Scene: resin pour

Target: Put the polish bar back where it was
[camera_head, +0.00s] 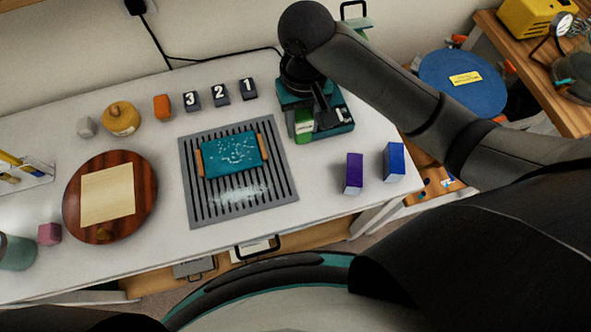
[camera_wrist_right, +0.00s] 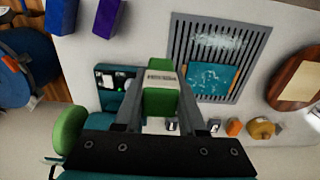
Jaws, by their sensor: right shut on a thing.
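My right gripper (camera_head: 312,95) is shut on a green bar with a white label (camera_head: 304,124), perhaps the polish bar. In the right wrist view the bar (camera_wrist_right: 160,102) sits between the two fingers (camera_wrist_right: 160,72). In the head view it appears at the front left of a teal caddy (camera_head: 338,126) with dark slots. I cannot tell whether the bar touches the caddy. A purple block (camera_head: 354,173) and a blue block (camera_head: 394,162) stand on the table to the right. My left gripper is not in view.
A slotted grey mat (camera_head: 284,190) holds a teal board (camera_head: 231,155) with wooden ends and white specks. Numbered dark blocks (camera_head: 220,95) stand behind it. A round wooden board (camera_head: 145,190) lies left. Bare table lies between the mat and the purple block.

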